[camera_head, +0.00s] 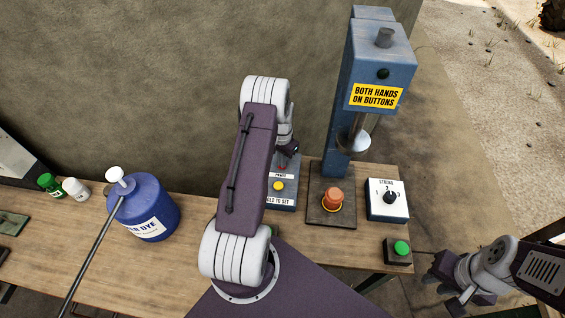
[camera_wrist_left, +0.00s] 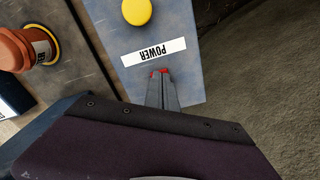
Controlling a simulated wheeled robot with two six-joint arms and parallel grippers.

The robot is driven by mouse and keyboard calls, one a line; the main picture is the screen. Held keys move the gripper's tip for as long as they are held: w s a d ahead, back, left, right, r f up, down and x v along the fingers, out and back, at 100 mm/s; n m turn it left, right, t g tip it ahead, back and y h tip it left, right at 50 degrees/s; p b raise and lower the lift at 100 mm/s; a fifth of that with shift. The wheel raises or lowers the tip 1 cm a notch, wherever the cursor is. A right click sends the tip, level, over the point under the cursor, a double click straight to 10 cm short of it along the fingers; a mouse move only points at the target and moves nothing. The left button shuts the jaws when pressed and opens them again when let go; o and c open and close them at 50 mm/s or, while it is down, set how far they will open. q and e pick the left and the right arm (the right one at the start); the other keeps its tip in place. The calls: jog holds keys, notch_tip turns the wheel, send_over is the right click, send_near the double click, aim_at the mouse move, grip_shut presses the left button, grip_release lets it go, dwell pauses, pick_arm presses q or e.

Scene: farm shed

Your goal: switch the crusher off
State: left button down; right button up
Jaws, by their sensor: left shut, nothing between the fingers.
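The crusher (camera_head: 377,75) is a blue press with a yellow sign, at the back right of the bench in the head view. A blue-grey control panel (camera_head: 287,203) stands left of its base, with a POWER label (camera_wrist_left: 153,52) and a yellow button (camera_head: 278,186). A small red part (camera_wrist_left: 163,71) shows at my left fingertips beside the label; most of it is hidden. My left gripper (camera_wrist_left: 161,76) is shut, its tips at the panel, and my arm partly covers the panel in the head view. My right gripper (camera_head: 452,288) hangs at the lower right, clear of the bench; its opening is unclear.
An orange piece (camera_head: 332,199) stands on the crusher's base plate (camera_head: 320,219). A white dial box (camera_head: 376,209) and a green button box (camera_head: 397,258) are to its right. A blue dye jug (camera_head: 150,208) and small green (camera_head: 48,184) and white (camera_head: 75,189) bottles stand at left.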

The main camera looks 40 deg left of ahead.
pick_arm(q)
jog(key=shift+w+a+r+p, duration=0.1)
jog(key=shift+r+p, duration=0.5)
jog(key=shift+r, duration=0.1)
notch_tip(320, 180, up, 4)
jog(key=shift+f+p, duration=0.25)
jog(key=shift+p, duration=1)
jog(key=shift+r+p, duration=0.65)
jog(key=shift+r, duration=0.3)
jog(key=s+d+r+b, duration=0.2)
jog(key=s+d+r, duration=0.15)
jog(key=d, duration=0.35)
jog(key=s+d+r+b, duration=0.2)
jog(key=s+d+r, duration=0.15)
jog(key=d, duration=0.35)
jog(key=s+d+r+t+b, duration=0.1)
jog(key=s+d, duration=0.5)
jog(key=s, duration=0.3)
jog(key=shift+s+d+r, duration=0.15)
jog(key=shift+s+r, duration=0.1)
jog(key=shift+r, duration=0.15)
